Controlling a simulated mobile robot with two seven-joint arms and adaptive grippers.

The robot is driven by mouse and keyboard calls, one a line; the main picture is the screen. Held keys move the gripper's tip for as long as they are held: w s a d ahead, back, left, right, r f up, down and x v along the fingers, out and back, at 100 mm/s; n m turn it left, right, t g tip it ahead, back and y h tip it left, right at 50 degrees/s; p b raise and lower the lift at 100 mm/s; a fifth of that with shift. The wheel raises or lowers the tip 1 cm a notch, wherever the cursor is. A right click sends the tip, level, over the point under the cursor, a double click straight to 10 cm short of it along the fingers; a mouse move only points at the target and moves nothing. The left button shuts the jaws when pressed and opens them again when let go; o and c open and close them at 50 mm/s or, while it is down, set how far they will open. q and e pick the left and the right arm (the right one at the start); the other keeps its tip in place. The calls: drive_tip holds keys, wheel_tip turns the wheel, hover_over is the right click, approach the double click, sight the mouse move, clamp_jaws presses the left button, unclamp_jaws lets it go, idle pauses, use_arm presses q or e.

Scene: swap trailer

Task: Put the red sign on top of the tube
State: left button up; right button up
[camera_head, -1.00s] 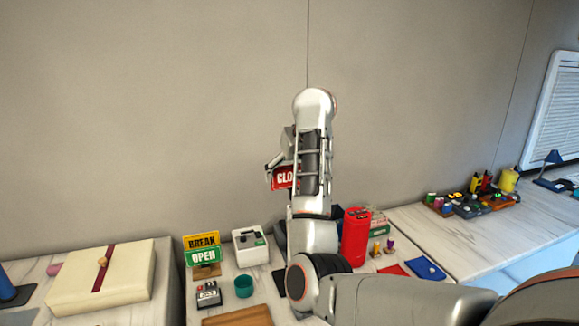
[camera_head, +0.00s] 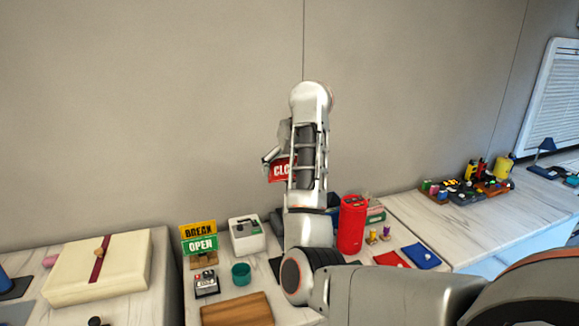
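The red sign (camera_head: 279,171) shows white letters reading "CLO", with the rest hidden behind my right arm. My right gripper (camera_head: 273,154) is largely hidden by its own arm, which comes in from the right. It appears closed on the sign, holding it upright in the air above the middle table. A red upright cylinder (camera_head: 351,226), which may be the tube, stands on the table to the right of my forearm and lower than the sign. The sign is apart from it. My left gripper is not in view.
A yellow and green BREAK/OPEN sign (camera_head: 200,241), a white box device (camera_head: 246,235), a teal cup (camera_head: 241,274) and a wooden board (camera_head: 237,310) are on the middle table. A cream box (camera_head: 127,262) sits at left. The right table (camera_head: 478,232) has clear room in front.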

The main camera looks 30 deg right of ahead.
drive_tip(key=shift+a+f, duration=0.1)
drive_tip(key=shift+f, duration=0.9)
idle(1.2)
drive_tip(key=shift+a+f, duration=0.1)
drive_tip(key=shift+f, duration=0.25)
drive_tip(key=shift+f, duration=0.25)
